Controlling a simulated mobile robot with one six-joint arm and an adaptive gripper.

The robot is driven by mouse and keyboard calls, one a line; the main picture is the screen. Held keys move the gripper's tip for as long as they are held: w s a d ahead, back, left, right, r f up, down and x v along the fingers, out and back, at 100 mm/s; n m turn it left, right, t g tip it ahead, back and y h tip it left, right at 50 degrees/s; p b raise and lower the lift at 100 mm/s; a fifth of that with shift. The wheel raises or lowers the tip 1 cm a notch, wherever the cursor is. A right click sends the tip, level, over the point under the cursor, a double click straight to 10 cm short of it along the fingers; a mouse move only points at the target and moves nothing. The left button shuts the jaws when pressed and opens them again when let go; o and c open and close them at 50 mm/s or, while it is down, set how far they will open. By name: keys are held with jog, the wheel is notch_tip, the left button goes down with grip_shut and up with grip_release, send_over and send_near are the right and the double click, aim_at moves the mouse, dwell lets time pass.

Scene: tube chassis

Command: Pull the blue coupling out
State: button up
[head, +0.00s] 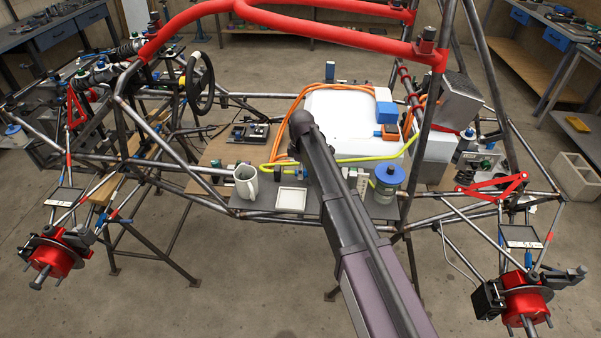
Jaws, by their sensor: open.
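A blue block-shaped piece (386,112), which looks like the blue coupling, sits at the right side of the white case (330,125) in the middle of the tube chassis. An orange connector (389,132) is just in front of it. Whether the blue piece is fully seated cannot be made out. A smaller blue piece (330,71) stands at the back edge of the case. My arm rises from the bottom and ends in view at a dark rounded joint over the case's left front. My gripper cannot be made out; it is hidden or out of view.
A mug (246,182), a white square tray (291,198) and a blue-lidded jar (387,182) stand on the front shelf. Orange cables (290,105) and a yellow hose (350,159) run around the case. Red upper tubes (300,30) and dark uprights surround it.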

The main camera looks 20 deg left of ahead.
dwell(0.3)
grip_shut()
jog(key=shift+s+a, duration=0.2)
jog(key=shift+a, duration=0.65)
jog(key=shift+s+a, duration=0.2)
jog(key=shift+a, duration=0.6)
grip_release()
jog(key=shift+a+f, duration=0.1)
jog(key=shift+a, duration=0.05)
jog(key=shift+d, duration=0.25)
